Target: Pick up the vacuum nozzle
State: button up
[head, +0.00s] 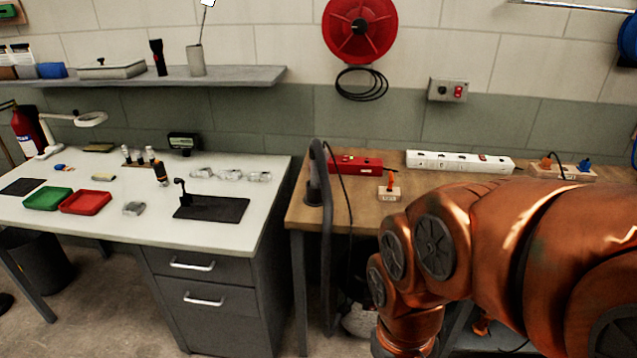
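A dark grey hose (327,250) rises from the floor in front of the wooden bench and bends over near the bench's left end. A dark upright piece (313,187) at that bend looks like the vacuum nozzle, standing at the bench's left edge. I cannot tell exactly how it is supported. A vacuum body seems to stand on the floor under the bench, mostly hidden by my arm. My copper-coloured arm fills the lower right. My gripper is not in view.
The wooden bench (352,217) holds a red box (355,165), a small block with a red switch (389,191) and a white power strip (459,161). A thin black cable runs down beside the hose. The white table (130,220) at left holds trays and small parts.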

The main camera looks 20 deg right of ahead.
aim_at(315, 183)
jog(key=k, duration=0.95)
jog(key=u, duration=0.9)
jog(key=i, duration=1.15)
jog(key=z, duration=0.7)
jog(key=i, duration=0.85)
jog(key=z, duration=0.2)
